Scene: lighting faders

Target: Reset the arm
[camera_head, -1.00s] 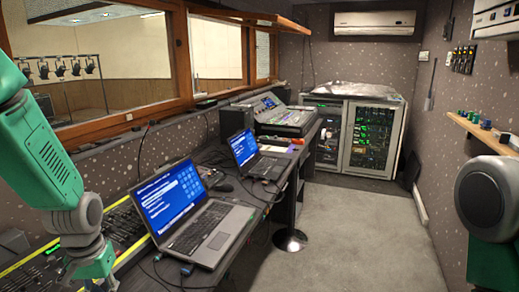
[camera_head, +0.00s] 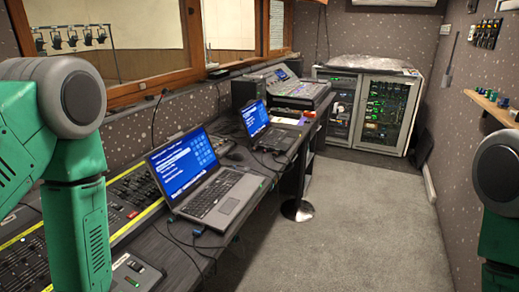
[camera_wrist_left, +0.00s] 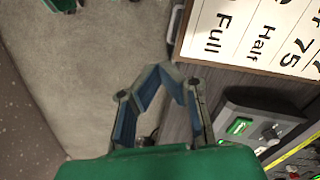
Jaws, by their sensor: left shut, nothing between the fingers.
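My left arm shows at the left of the head view, but its gripper is out of that picture. In the left wrist view my left gripper (camera_wrist_left: 164,70) is shut and empty, with its fingertips together above grey carpet and apart from the desk things. The fader console (camera_head: 128,200) with yellow edge strips lies on the desk, partly hidden behind my left arm. A grey box (camera_head: 128,268) with a green light sits in front of it; the box also shows in the left wrist view (camera_wrist_left: 232,112). My right arm shows at the right edge; its gripper is not in view.
A sign (camera_wrist_left: 245,32) reading "Full", "Half" and "75" is near the gripper in the wrist view. An open laptop (camera_head: 228,192) and a second laptop (camera_head: 275,140) stand along the desk. The carpeted floor (camera_head: 365,215) is clear. A wall shelf (camera_head: 492,106) is at right.

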